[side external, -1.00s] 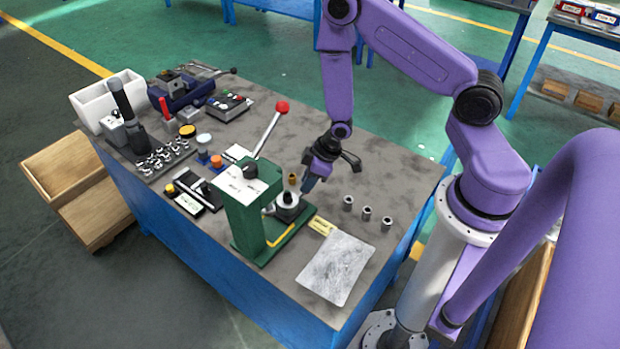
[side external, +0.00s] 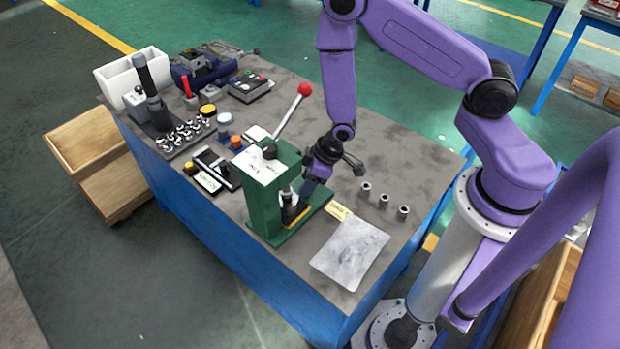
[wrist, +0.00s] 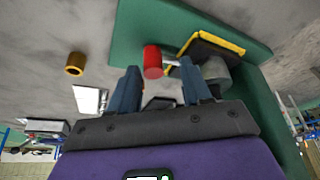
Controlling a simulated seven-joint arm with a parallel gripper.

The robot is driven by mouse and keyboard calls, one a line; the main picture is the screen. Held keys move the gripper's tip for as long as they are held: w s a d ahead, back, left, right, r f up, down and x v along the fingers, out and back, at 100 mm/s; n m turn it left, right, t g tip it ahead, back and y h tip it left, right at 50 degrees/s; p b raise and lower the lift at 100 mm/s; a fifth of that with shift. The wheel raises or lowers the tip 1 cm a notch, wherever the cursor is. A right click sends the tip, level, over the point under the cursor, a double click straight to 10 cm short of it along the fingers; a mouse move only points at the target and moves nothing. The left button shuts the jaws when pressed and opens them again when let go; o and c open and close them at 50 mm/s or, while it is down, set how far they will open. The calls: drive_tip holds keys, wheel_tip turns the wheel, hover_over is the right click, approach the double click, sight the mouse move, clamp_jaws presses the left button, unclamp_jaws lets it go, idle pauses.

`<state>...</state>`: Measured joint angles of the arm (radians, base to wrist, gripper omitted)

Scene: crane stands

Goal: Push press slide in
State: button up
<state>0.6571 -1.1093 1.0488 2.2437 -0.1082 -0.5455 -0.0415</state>
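The green press (side external: 265,185) stands on the table with its lever, tipped by a red knob (side external: 304,89), raised. Its dark slide (wrist: 190,45) lies on the green base, with a yellow edge (side external: 296,217) at the front. A grey round piece (wrist: 216,70) sits at the slide, close under the press head in the side view. A red cylinder (wrist: 152,60), seemingly the slide's handle, shows just beyond the fingertips. My gripper (wrist: 159,80) has its two blue fingers apart, one on either side of the red cylinder in the picture. I cannot tell whether they touch it.
A brass cup (wrist: 75,63) stands beside the green base. Several grey sleeves (side external: 384,201) and a grey sheet (side external: 350,252) lie right of the press. Tools and a control box (side external: 251,85) crowd the table's left part.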

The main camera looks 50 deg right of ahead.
drive_tip(key=shift+d, duration=0.15)
drive_tip(key=v, duration=1.7)
drive_tip(key=shift+r, duration=0.2)
drive_tip(key=s+a+r+n+g+h, duration=0.1)
drive_tip(key=s+r+n, duration=0.2)
drive_tip(key=s+r, duration=0.3)
drive_tip(key=s+a+r+n+g+h, duration=0.1)
drive_tip(key=s+r+n+g, duration=0.1)
drive_tip(key=s+r, duration=0.4)
drive_tip(key=s, duration=0.5)
drive_tip(key=shift+s+n+g, duration=0.3)
drive_tip(key=shift+s+n, duration=0.05)
drive_tip(key=shift+n, duration=0.05)
